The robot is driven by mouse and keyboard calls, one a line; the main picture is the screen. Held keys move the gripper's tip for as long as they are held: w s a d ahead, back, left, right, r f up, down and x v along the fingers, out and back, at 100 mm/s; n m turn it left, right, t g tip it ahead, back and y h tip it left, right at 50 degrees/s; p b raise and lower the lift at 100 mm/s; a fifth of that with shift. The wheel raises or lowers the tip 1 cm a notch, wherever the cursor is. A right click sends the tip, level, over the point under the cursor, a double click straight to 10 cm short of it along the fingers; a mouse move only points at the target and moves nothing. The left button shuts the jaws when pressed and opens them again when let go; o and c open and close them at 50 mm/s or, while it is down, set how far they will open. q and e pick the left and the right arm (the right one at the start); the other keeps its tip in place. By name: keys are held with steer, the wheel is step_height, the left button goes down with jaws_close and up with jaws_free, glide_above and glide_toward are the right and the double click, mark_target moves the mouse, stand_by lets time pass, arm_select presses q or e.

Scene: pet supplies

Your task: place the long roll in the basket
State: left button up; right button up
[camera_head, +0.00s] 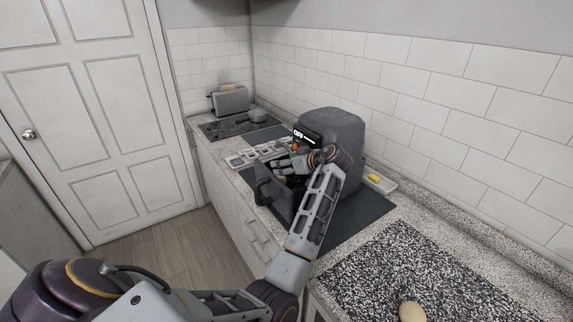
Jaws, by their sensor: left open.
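The basket (264,190) is the dark pulled-out drawer of a grey air fryer (335,135) on the counter, with its handle facing left. My left gripper (283,166) is over the basket, close to the front of the fryer. Its fingers are open and point left. My arm and wrist cover much of the basket's inside, so I cannot tell what lies in it. A tan bread roll (412,311) lies on the speckled board at the bottom edge of the view, partly cut off. I cannot tell whether it is the long roll. My right gripper is not in view.
A toaster (230,101) with a tan item on top stands at the far end, by a pot (257,115) on a dark hob. A light compartmented tray (256,154) lies behind the basket. A small dish with a yellow item (375,178) sits right of the fryer. The speckled board (400,265) is mostly bare.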

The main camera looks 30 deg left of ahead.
arm_select(q)
steer(key=shift+d+f, duration=0.1)
steer(key=shift+d, duration=0.05)
steer(key=b+v, duration=0.1)
steer(key=v, duration=0.6)
steer(key=shift+r, duration=0.3)
steer(key=shift+d, duration=0.1)
stand_by(1.2)
